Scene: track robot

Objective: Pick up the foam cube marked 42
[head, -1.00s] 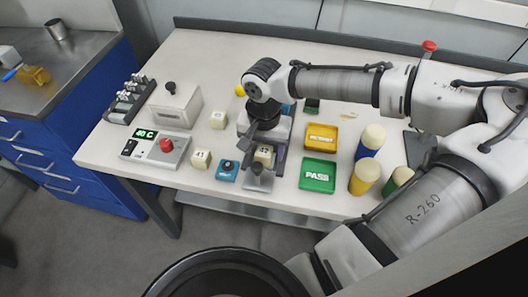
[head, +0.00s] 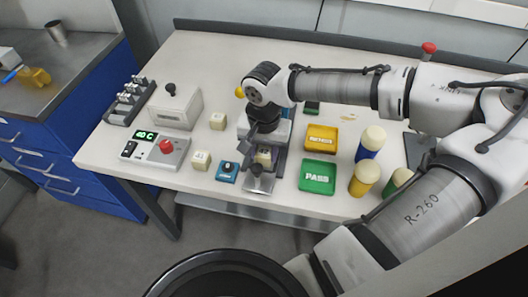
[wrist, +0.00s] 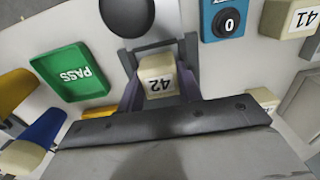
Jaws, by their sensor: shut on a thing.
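The foam cube marked 42 (wrist: 158,82) is cream-coloured. In the wrist view it sits between the fingers of my gripper (wrist: 160,92), which is shut on it. In the head view the cube (head: 263,158) is partly hidden by my gripper (head: 263,161), at the grey metal fixture (head: 260,184) near the table's front edge. I cannot tell whether the cube touches the surface below it.
A blue box reading 0 (head: 227,172) and a cube marked 41 (wrist: 300,18) are close by. Another cube (head: 217,121) is farther back. A green PASS tray (head: 318,177), a yellow tray (head: 321,138) and capped cylinders (head: 364,179) stand to the right.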

